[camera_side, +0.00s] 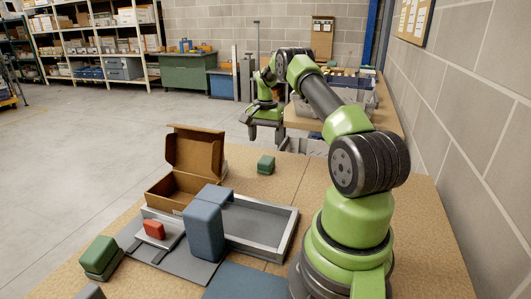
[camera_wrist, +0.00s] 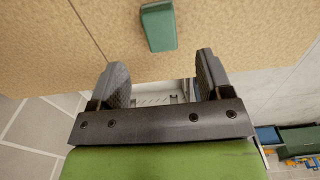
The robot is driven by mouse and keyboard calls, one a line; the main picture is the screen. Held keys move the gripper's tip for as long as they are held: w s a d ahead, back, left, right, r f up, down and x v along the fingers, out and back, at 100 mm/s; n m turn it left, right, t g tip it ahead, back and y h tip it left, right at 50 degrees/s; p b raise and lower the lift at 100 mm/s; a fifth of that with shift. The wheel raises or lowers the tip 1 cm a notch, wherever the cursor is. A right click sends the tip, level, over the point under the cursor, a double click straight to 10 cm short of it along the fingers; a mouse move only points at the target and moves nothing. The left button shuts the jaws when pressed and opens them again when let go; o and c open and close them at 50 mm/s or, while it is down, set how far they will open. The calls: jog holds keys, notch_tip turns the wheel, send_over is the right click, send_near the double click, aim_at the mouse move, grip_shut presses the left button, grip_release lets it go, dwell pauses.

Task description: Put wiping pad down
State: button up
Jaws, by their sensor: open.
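A small green block (camera_side: 266,165), which looks like the wiping pad, rests on the tan tabletop near its far edge in the side view. In the wrist view the green block (camera_wrist: 158,26) lies beyond my fingertips, near the top centre, with nothing touching it. My gripper (camera_side: 265,134) hangs behind that block in the side view, around the table's far edge. In the wrist view my gripper (camera_wrist: 161,62) has its two dark fingers wide apart with nothing between them. A second green block with a grey underside (camera_side: 100,257) sits at the table's left front; I cannot tell which is the pad.
An open cardboard box (camera_side: 180,188), a grey shallow tray (camera_side: 262,243), tall blue-grey blocks (camera_side: 204,232) and a red piece (camera_side: 154,229) on a grey stand crowd the table's middle. Bare tabletop surrounds the far green block. A brick wall (camera_side: 485,120) runs along the right.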

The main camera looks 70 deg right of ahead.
jog(key=w+a+r+n+t, duration=0.35)
jog(key=a+r+n, duration=0.35)
jog(key=a+r, duration=1.4)
jog(key=s+a+n+t+y, duration=0.2)
jog(key=s+a+n, duration=0.5)
jog(key=s+a, duration=0.8)
jog(key=shift+a+r+t, duration=0.15)
jog(key=shift+a+t, duration=0.7)
jog(key=shift+a, duration=0.2)
